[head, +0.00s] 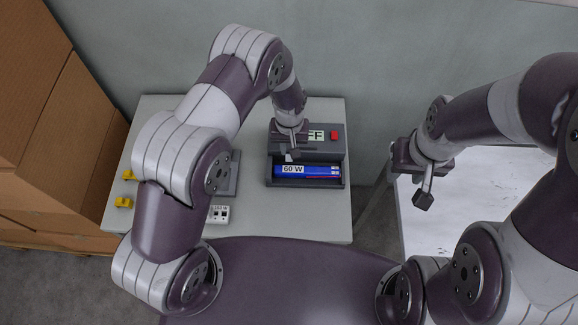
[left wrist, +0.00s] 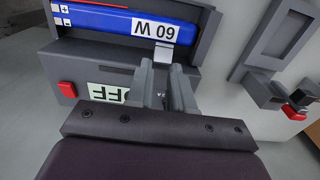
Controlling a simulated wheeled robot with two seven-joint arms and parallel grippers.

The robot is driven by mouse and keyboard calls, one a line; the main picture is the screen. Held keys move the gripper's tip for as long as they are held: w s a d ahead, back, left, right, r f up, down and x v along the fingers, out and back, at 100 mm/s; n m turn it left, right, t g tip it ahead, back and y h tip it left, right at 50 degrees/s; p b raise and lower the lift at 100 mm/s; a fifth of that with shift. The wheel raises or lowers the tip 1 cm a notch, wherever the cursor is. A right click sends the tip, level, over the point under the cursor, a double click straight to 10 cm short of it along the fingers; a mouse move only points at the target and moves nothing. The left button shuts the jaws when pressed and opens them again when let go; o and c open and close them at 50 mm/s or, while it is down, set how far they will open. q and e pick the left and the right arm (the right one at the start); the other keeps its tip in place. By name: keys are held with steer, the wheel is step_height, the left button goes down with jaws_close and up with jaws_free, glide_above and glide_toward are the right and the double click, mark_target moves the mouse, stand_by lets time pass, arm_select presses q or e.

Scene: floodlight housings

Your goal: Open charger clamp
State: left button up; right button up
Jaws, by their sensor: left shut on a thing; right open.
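The charger (head: 310,150) is a dark grey box on the table, with an OFF label (head: 316,135) and a red button (head: 334,135) at its back. A blue battery (head: 315,171) marked 60 W lies in its bay. My left gripper (head: 293,152) is over the charger's back left part. In the left wrist view its fingers (left wrist: 167,85) are shut on the clamp (left wrist: 163,53), a small light grey tab at the battery's edge; the fingers partly hide it. My right gripper (head: 424,197) is open and empty, right of the table.
The charger stands on a light grey table (head: 250,220). Two yellow pieces (head: 125,188) are at its left edge, and a white labelled part (head: 219,214) is near the front. A white surface (head: 470,215) lies at right. Cardboard boxes (head: 50,120) stand at left.

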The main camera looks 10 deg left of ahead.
arm_select(q)
steer(key=shift+w, duration=0.45)
steer(key=shift+w+b, duration=0.2)
steer(key=shift+b, duration=0.1)
steer(key=shift+w, duration=0.3)
steer(key=shift+w, duration=0.1)
steer(key=shift+w+a+r+b, duration=0.1)
steer(key=shift+w+b, duration=0.2)
jaws_close()
steer(key=shift+o, duration=1.9)
jaws_free()
